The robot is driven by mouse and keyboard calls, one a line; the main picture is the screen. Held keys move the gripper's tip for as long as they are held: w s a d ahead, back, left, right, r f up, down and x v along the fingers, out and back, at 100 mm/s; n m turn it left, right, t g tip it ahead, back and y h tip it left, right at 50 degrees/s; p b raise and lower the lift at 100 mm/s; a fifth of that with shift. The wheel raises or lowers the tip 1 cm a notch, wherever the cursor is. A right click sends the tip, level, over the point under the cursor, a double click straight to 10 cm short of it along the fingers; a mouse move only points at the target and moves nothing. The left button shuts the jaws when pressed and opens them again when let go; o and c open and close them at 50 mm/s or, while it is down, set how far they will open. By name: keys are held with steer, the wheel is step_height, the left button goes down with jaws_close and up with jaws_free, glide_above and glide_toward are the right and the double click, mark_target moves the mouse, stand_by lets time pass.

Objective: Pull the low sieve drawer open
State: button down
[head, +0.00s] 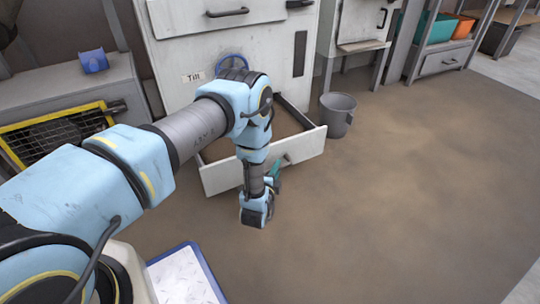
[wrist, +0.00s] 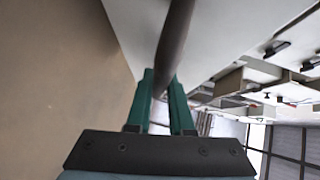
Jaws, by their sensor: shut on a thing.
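The low sieve drawer (head: 308,146) stands well out from the bottom of the white cabinet (head: 180,62), with its pale front panel and open top showing. Part of its inside is hidden behind my arm. My gripper (head: 274,170) is at the outer face of the drawer front, low above the floor. In the wrist view the green fingers (wrist: 162,80) are closed around a dark bar handle (wrist: 176,35) that runs up against the pale drawer front (wrist: 131,24).
A grey bucket (head: 337,113) stands on the floor just right of the drawer. A yellow-framed mesh guard (head: 55,133) is at left. A blue-edged clipboard (head: 185,278) is at the bottom. The brown floor (head: 410,190) in front and to the right is clear.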

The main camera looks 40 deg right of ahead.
steer(key=shift+s+a, duration=0.1)
steer(key=shift+s, duration=0.6)
steer(key=c, duration=0.8)
jaws_free()
steer(key=p+v, duration=0.4)
steer(key=v, duration=0.6)
steer(key=shift+s+a, duration=0.25)
steer(key=shift+a, duration=0.05)
